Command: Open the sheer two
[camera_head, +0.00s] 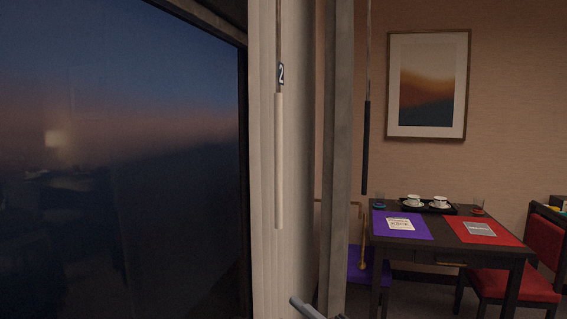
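A pale wand (279,160) with a tag marked "2" (281,74) hangs upright from a thin cord. It hangs in front of the gathered pale sheer (298,200), which is bunched in a narrow vertical strip beside the dark window. A grey tip of what looks like my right gripper (312,306) enters at the bottom edge, below and right of the wand's lower end. It is apart from the wand. Most of it is cut off, so its opening is hidden. My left gripper is not in view.
A dark window (120,160) fills the left. A second, dark wand (366,148) hangs right of the grey curtain (338,150). Behind, a dark table (440,247) holds cups and mats, with a red chair (510,285) and a purple seat (369,270) beside it.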

